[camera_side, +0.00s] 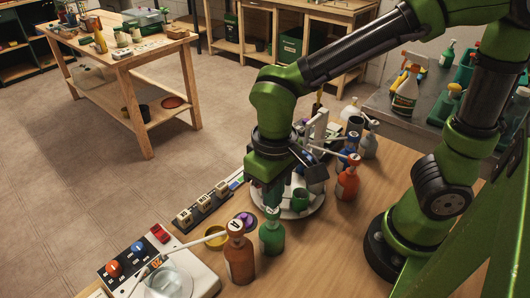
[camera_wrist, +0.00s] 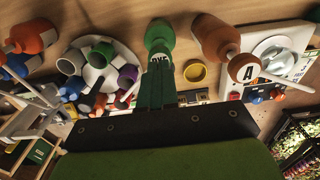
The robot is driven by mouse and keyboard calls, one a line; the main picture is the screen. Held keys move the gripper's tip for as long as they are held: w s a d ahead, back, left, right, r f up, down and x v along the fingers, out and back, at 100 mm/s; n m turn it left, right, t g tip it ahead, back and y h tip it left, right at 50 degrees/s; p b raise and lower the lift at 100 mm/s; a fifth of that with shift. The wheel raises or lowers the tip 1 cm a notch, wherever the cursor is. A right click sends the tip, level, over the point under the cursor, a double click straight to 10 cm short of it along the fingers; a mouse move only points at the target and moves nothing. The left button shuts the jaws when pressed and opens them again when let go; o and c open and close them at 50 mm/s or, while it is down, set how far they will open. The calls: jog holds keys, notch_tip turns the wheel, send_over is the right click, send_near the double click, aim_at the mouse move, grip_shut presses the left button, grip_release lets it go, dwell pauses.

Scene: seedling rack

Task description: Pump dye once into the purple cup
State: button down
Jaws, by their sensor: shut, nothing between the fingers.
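The green dye bottle (camera_side: 271,238) stands upright on the wooden bench. Its pump head, marked DYE, shows in the wrist view (camera_wrist: 159,54). My gripper (camera_side: 268,203) points down just above the pump head, with its fingers together and empty; I cannot tell whether they touch it. The fingers also show in the wrist view (camera_wrist: 158,82). A purple cup (camera_wrist: 127,74) is near the edge of the white round turntable in the wrist view. In the side view a small purple piece (camera_side: 246,218) shows left of the dye bottle, partly hidden.
A yellow cup (camera_side: 215,238) stands left of the dye bottle. An orange bottle marked A (camera_side: 239,262) with a long spout is close in front. Another orange bottle (camera_side: 347,184) stands behind right. The white turntable (camera_side: 303,210) holds several cups. A white device (camera_side: 196,272) is at front left.

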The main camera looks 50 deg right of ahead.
jog(key=shift+f, duration=0.15)
dwell(0.4)
jog(key=shift+f, duration=1.35)
jog(key=shift+r, duration=1.5)
jog(key=shift+r, duration=0.1)
notch_tip(320, 180, up, 6)
jog(key=shift+f, duration=0.1)
